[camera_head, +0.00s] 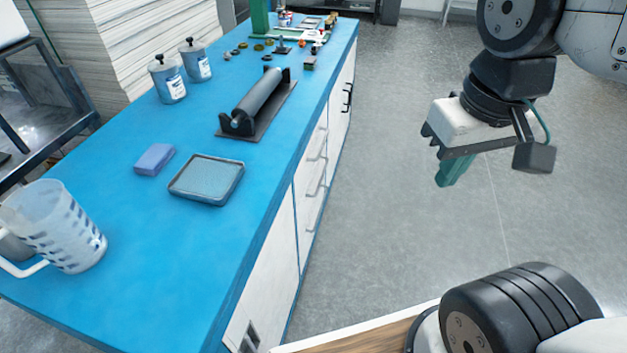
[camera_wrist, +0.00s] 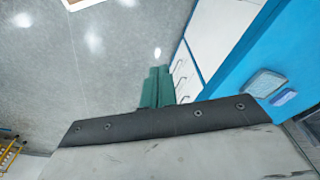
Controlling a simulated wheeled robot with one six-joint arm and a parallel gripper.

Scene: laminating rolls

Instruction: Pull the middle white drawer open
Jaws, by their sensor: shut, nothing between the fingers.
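The white drawers are stacked in the side of the blue-topped bench, each with a pale bar handle. The middle white drawer (camera_head: 309,190) has its handle at mid-height and looks closed, flush with the front. In the wrist view the drawer fronts with their handles (camera_wrist: 181,79) show just right of the fingers, partly hidden low down. My gripper (camera_head: 453,172) has green fingers, which are shut and empty. It hangs over the open floor to the right of the drawers, clearly apart from them. The fingers also show in the wrist view (camera_wrist: 157,88).
The bench top (camera_head: 130,225) carries a roller stand (camera_head: 258,103), a grey tray (camera_head: 207,180), a purple block (camera_head: 154,160), a measuring jug (camera_head: 57,228) and two canisters. Farther along are black handles (camera_head: 347,98). The grey floor between bench and gripper is clear.

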